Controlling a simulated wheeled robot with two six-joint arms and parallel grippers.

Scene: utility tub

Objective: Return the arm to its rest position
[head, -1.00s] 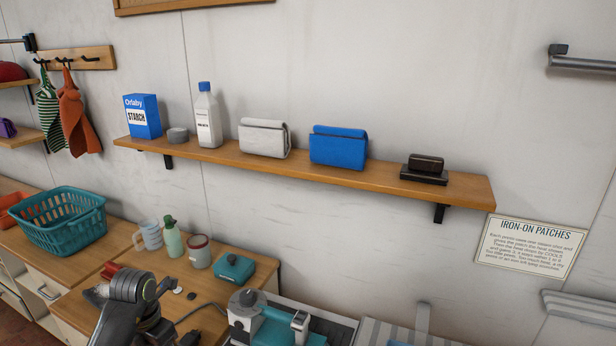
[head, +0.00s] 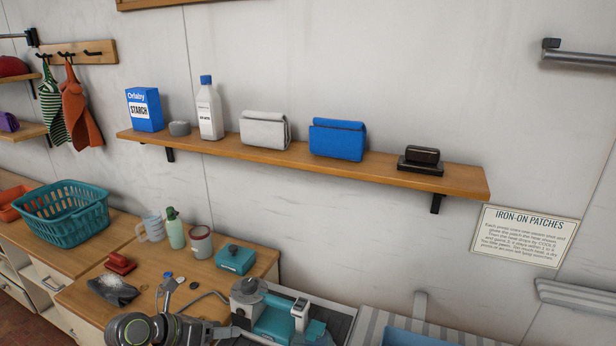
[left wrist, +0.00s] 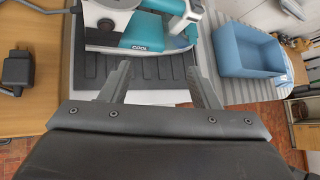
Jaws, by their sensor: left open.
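My left arm (head: 150,328) shows at the bottom of the head view, in front of the wooden counter; its fingertips are not clear there. In the left wrist view my left gripper (left wrist: 160,76) has its two fingers wide apart with nothing between them. The fingers are over a dark ribbed mat, near a teal and white iron (left wrist: 150,28) marked COOL. The iron also shows in the head view (head: 275,322), right of the arm. My right gripper is in neither view.
A blue open tub (left wrist: 245,48) stands right of the fingers. A black plug (left wrist: 18,70) lies at left. Mugs, a teal box (head: 235,259), a red object (head: 120,263) and a grey cloth (head: 113,290) are on the counter. A wall shelf (head: 300,155) runs above.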

